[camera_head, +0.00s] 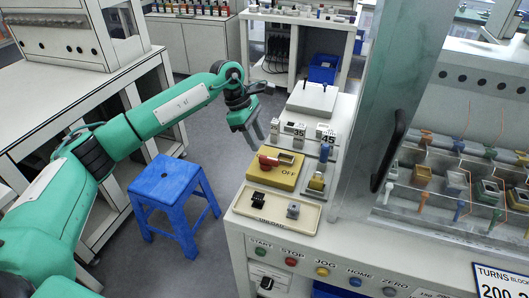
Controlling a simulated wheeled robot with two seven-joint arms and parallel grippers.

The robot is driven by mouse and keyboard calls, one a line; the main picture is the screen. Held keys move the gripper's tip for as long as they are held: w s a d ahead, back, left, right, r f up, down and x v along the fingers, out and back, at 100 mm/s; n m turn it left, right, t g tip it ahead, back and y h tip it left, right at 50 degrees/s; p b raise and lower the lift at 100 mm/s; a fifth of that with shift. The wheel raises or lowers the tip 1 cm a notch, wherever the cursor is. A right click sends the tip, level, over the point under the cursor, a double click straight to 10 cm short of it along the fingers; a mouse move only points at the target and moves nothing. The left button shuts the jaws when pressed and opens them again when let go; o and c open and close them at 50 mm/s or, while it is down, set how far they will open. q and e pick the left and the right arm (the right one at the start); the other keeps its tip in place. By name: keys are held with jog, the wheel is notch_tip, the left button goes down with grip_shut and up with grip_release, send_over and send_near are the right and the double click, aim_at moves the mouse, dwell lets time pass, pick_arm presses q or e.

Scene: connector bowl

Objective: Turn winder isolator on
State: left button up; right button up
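The winder isolator is a red rotary handle (276,160) on a yellow plate (283,178) on top of the white machine console. The word OFF shows on the plate to the right of the handle. My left gripper (253,136) hangs above and to the left of the isolator, apart from it, with its fingers pointing down. It holds nothing that I can see; the gap between its fingers is too small to judge. My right gripper is not in view.
A cream plate marked UNLOAD (270,212) with a black switch lies in front of the isolator. A yellow padlock-like block (317,183) stands to its right. A blue stool (168,187) stands on the floor at left. A tall grey panel (392,90) rises at right.

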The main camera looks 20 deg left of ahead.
aim_at(265, 157)
pick_arm(q)
jog(key=x, duration=0.6)
jog(key=shift+d+f+p, duration=0.15)
jog(key=shift+f+p, duration=0.05)
jog(key=shift+p, duration=0.1)
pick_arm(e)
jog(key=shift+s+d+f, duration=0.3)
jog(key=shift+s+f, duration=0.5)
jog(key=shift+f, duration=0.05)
pick_arm(q)
grip_shut()
